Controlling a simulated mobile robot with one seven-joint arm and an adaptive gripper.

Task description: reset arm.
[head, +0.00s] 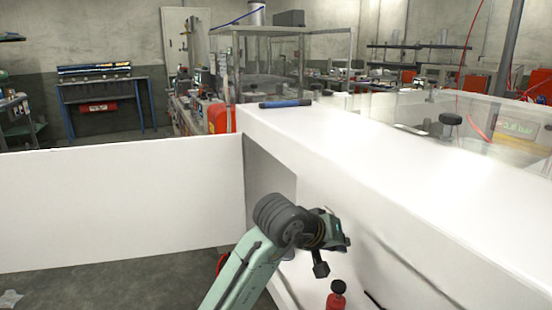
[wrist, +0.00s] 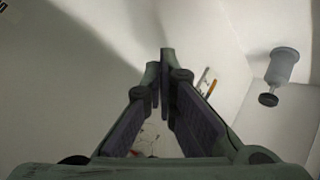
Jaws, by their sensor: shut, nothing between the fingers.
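My gripper (wrist: 160,68) fills the middle of the wrist view, its two dark-padded fingers meeting near their tips. It is shut and nothing shows between the fingertips. In the head view my green arm rises from the bottom, bends at a dark joint, and its dark wrist end is beside the white wall below the white ledge (head: 400,170). The fingers cannot be made out clearly there.
A blue-black tool (head: 285,103) lies on the ledge's far end. A red object with a dark top (head: 337,294) is below my wrist. A white panel (head: 120,205) stands left. A grey cylinder with a dark knob (wrist: 282,68) is right in the wrist view.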

